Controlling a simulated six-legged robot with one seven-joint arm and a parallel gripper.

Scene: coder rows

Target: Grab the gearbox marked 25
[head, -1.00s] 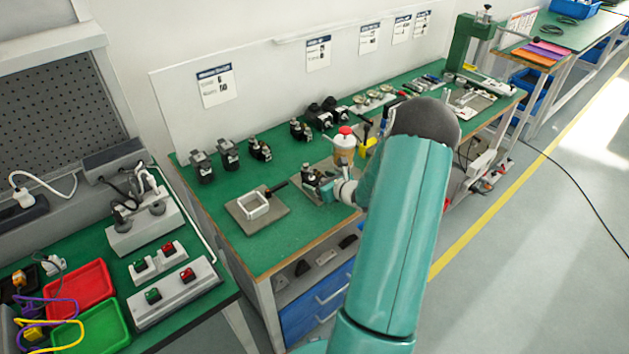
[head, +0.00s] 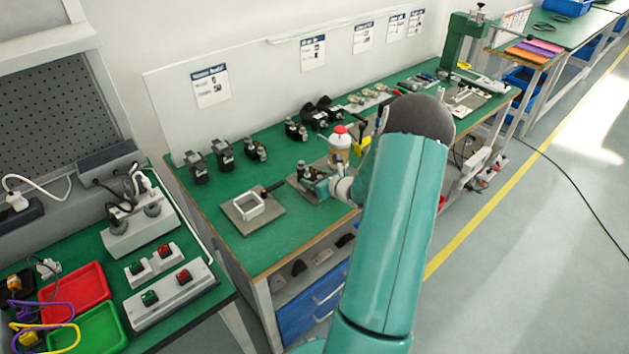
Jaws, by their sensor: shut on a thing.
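My gripper (head: 318,186) is at the front of the green workbench, beside the grey plate under the bottle. It is shut on a small dark gearbox (head: 304,172), partly hidden by the jaws. Several other dark gearbox-like units stand along the back of the bench: two at the left (head: 196,168) (head: 223,151), one beside them (head: 255,150), and another farther right (head: 296,130). The number 25 cannot be read on any of them.
A white square frame (head: 262,210) lies on a grey plate left of my gripper. A red-capped bottle (head: 339,145) stands just behind it. Larger black units (head: 314,117) are farther back. A side bench holds a red tray (head: 75,293) and switch boxes (head: 170,288).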

